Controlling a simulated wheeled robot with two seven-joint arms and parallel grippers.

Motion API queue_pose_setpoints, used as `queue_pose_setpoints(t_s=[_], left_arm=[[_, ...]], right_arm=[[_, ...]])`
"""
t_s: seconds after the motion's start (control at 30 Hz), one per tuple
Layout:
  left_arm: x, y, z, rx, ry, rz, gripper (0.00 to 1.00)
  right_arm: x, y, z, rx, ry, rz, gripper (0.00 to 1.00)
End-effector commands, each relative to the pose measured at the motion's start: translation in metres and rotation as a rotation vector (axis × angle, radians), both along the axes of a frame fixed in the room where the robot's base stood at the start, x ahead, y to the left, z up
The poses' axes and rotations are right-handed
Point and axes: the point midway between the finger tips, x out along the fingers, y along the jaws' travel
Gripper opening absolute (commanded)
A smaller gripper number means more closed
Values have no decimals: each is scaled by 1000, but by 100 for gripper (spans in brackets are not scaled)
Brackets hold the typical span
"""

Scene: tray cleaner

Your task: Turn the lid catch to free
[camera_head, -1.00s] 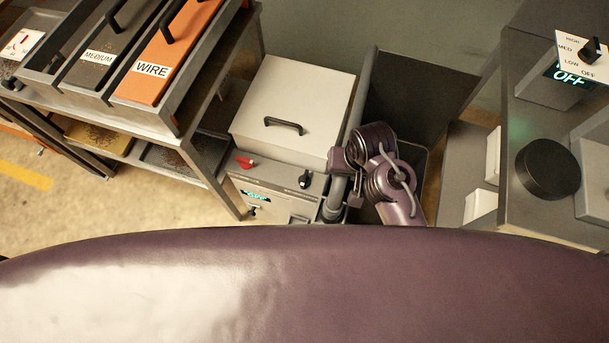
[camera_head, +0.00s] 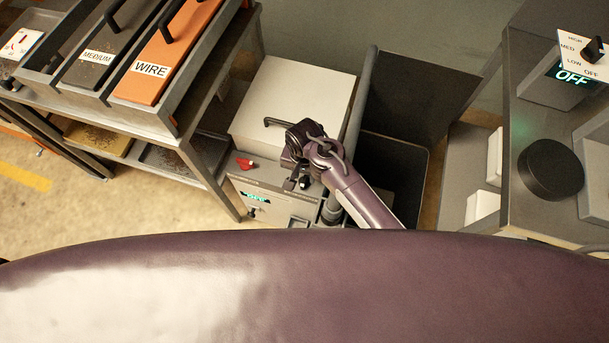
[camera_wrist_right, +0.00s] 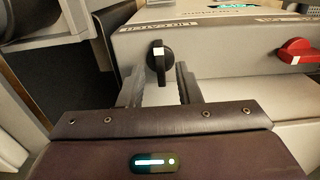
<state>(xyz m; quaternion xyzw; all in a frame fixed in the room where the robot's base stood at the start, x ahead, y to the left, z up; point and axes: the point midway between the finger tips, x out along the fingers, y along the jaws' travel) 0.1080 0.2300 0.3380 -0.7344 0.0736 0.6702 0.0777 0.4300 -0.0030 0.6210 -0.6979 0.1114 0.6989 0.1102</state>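The lid catch is a black knob (camera_wrist_right: 160,60) with a white mark, on the front of the grey cleaner box. In the right wrist view its mark is at the picture's top end, and an upside-down label lies above it. My right gripper (camera_wrist_right: 160,82) is open, its two fingers on either side of the knob's line; I cannot tell whether they touch it. In the head view my right gripper (camera_head: 297,183) is at the box front, partly covering the knob (camera_head: 305,183). The pale lid (camera_head: 296,98) with its black handle lies shut. My left gripper is not in view.
A red knob (camera_head: 245,163) sits on the same panel, left of the catch. A rack with MEDIUM and WIRE trays (camera_head: 165,60) stands at left. A dark bin (camera_head: 392,165) is right of the box, and a counter (camera_head: 520,85) with a black disc (camera_head: 550,169) is at far right.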

Motion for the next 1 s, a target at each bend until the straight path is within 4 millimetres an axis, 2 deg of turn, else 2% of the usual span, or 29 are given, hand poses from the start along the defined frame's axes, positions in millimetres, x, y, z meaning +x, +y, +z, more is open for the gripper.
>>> queue_pose_setpoints(t_s=[0.03,0.2,0.47,0.73,1.0], left_arm=[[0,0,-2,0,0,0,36],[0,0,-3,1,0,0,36],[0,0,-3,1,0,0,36],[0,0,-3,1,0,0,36],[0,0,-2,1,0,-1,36]], right_arm=[[0,0,-8,0,0,1,31],[1,0,-20,0,-2,1,31],[0,0,-21,1,-3,0,31],[0,0,-21,1,-1,1,0],[0,0,-20,1,-1,9,0]])
